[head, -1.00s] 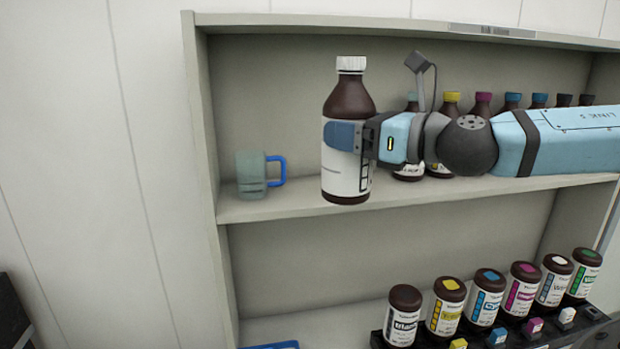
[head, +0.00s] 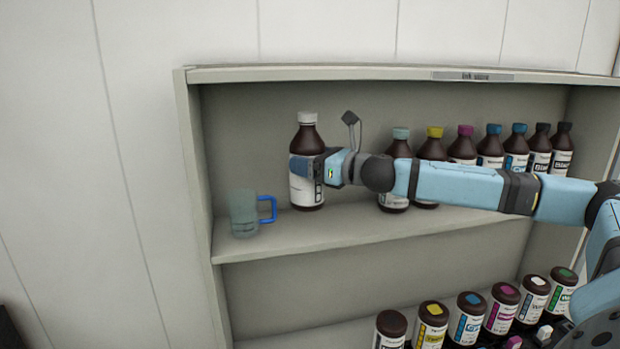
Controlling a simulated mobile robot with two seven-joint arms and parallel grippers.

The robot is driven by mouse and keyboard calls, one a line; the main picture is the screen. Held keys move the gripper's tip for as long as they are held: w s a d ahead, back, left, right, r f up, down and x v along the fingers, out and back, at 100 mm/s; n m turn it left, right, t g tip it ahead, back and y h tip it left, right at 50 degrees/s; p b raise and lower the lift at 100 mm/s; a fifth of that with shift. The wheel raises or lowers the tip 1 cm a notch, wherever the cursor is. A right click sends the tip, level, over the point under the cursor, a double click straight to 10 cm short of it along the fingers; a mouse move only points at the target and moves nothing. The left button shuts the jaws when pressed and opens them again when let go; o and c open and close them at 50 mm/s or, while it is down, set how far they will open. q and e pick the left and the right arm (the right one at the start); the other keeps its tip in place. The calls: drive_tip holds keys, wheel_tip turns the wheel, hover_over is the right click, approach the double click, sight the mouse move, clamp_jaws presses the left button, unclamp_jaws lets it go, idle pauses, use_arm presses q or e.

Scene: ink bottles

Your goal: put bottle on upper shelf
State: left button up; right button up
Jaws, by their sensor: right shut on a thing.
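A brown bottle (head: 307,140) with a white cap and a white label is upright at the upper shelf (head: 370,230), between a mug and a row of bottles. My right gripper (head: 306,170) comes in from the right and is shut on the bottle at the upper part of its label. The bottle's base is at about the height of the shelf board; I cannot tell whether it touches. My left gripper is not in view.
A grey-green mug (head: 243,213) with a blue handle stands left of the bottle. Several brown bottles with coloured caps (head: 463,150) stand right of it, partly behind my arm. Several brown bottles (head: 390,328) are lined up below. The shelf front edge left of centre is clear.

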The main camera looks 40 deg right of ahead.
sight(311, 181)
drive_tip(key=shift+s+f, duration=0.1)
drive_tip(key=shift+f, duration=0.5)
wheel_tip(311, 181, down, 3)
drive_tip(key=b, duration=0.3)
drive_tip(key=shift+f, duration=0.35)
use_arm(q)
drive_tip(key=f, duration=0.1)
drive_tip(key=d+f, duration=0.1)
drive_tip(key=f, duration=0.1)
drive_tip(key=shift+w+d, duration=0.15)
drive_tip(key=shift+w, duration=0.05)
use_arm(e)
drive_tip(key=shift+w+d, duration=0.15)
drive_tip(key=shift+w, duration=0.1)
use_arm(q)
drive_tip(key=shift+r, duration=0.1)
use_arm(e)
drive_tip(key=shift+f, duration=0.1)
drive_tip(key=shift+s+f, duration=0.1)
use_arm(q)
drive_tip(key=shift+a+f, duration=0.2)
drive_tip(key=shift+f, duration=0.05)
use_arm(e)
drive_tip(key=o, duration=1)
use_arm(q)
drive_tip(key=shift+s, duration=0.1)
use_arm(e)
drive_tip(key=shift+o, duration=0.2)
